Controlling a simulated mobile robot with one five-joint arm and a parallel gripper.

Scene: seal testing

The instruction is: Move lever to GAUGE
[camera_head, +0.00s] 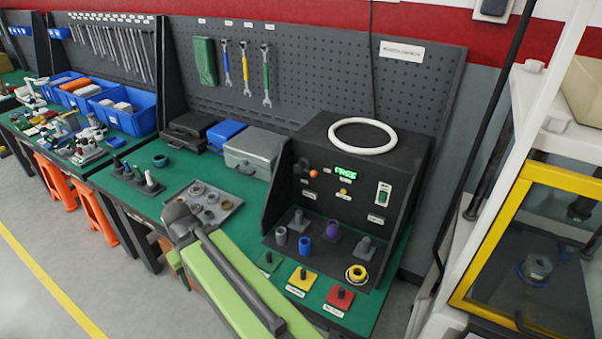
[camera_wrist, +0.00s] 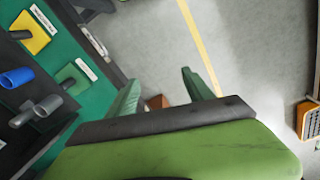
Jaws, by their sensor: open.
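The dark test panel (camera_head: 322,205) stands on the green bench. A small lever with an orange ball tip (camera_head: 313,174) sticks out at the left of its face, beside a lit green display (camera_head: 345,172) that seems to read FREE. Small labels surround the lever, too small to read. In the wrist view my gripper (camera_wrist: 160,95) is open and empty, its two green fingers apart over the grey floor. The lever and the panel's face do not show there. In the head view my green arm crosses the bench's front edge, and the fingers cannot be made out.
Several pegs and rings stand at the panel's foot, including a blue cylinder (camera_head: 305,246). Yellow (camera_head: 302,279) and red (camera_head: 340,296) peg plates sit in front. A grey ring tray (camera_head: 203,205) lies left. A yellow-framed cabinet (camera_head: 495,235) stands right.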

